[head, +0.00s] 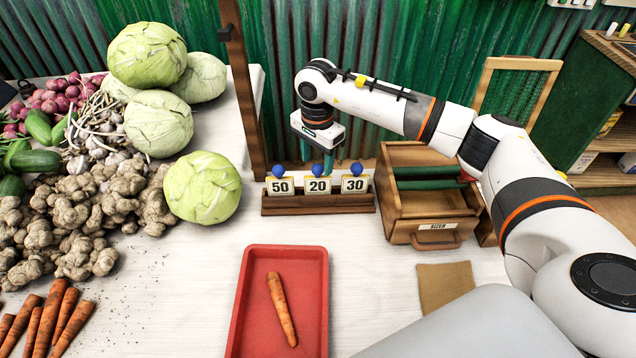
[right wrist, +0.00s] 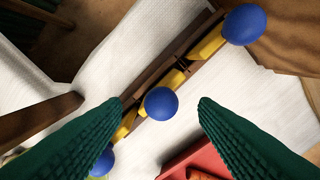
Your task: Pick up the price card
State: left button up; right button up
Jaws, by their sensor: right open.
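Three price cards stand in a row in a dark wooden rack (head: 318,203): the 50 card (head: 280,187), the 20 card (head: 317,185) and the 30 card (head: 354,184). Each has a blue ball knob on top. My right gripper (head: 317,160) points down just above the 20 card, open and empty. In the right wrist view, the middle blue knob (right wrist: 161,103) shows between the two green fingers, with room on both sides. The other knobs lie outside the fingers. Whether the fingertips reach the knob's height I cannot tell. My left gripper is out of view.
A wooden box (head: 436,238) stands right of the rack, close to my right arm. A wooden post (head: 246,100) rises left of it. A red tray (head: 240,315) with a carrot (head: 282,309) lies in front. Cabbages (head: 203,188) and other vegetables fill the left side.

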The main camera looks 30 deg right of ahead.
aim_at(318, 165)
jog(key=shift+f+p, duration=0.4)
jog(key=shift+f, duration=1.9)
jog(key=c, duration=1.1)
